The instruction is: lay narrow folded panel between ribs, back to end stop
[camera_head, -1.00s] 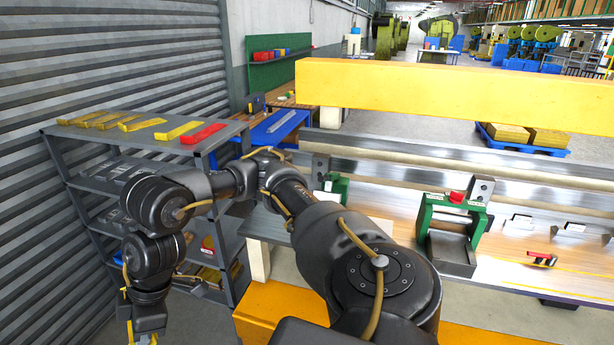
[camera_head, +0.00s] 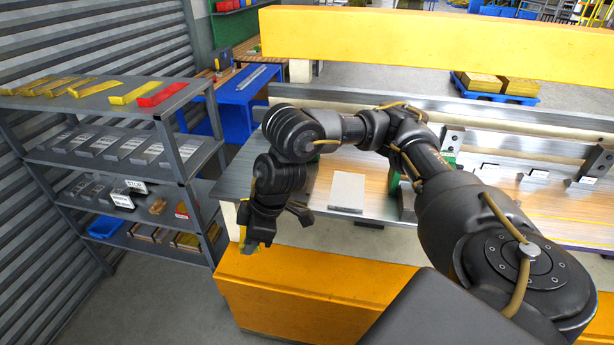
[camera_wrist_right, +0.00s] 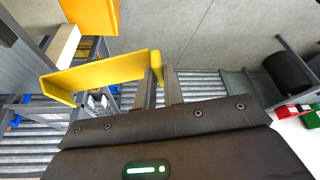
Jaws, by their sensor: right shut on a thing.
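My right gripper (camera_head: 250,246) hangs at the front left of the long bench, in front of the yellow base. It is shut on a narrow yellow folded panel, seen as a small yellow piece in the head view. In the right wrist view the panel (camera_wrist_right: 95,76) is a long channel with upturned edges, gripped near one end by the fingers (camera_wrist_right: 160,88) and reaching out to the left. It is clear of the bench. I cannot make out the ribs or the end stop for certain. My left gripper is not in view.
A grey shelf unit (camera_head: 190,92) on the left carries yellow folded pieces and a red one (camera_head: 163,94) on top. A yellow beam (camera_head: 430,40) spans behind. My arm hides part of the bench.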

